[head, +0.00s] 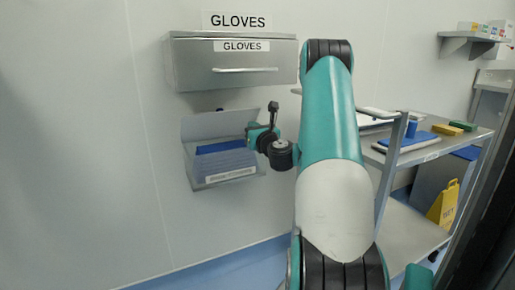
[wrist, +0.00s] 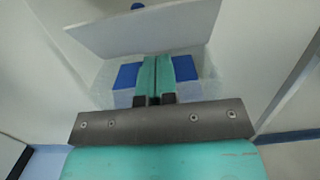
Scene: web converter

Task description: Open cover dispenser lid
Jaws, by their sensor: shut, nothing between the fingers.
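The cover dispenser (head: 196,168) is a pale, clear-fronted box on the wall below the glove dispenser, with a label low on its front. Blue covers (head: 222,147) show inside it. Its lid (head: 205,125) stands raised at the back, and the top of the box is open. The lid also shows as a grey plate tilted up in the wrist view (wrist: 120,35). My gripper (head: 252,133) is at the right side of the box opening. In the wrist view its teal fingers (wrist: 156,72) are together and empty, pointing over the blue covers. Whether they touch the lid I cannot tell.
A steel glove dispenser (head: 230,72) with a handle hangs just above. A metal cart (head: 425,150) with trays and small boxes stands at the right. A yellow floor sign (head: 443,205) is beside its lower shelf. The wall to the left is bare.

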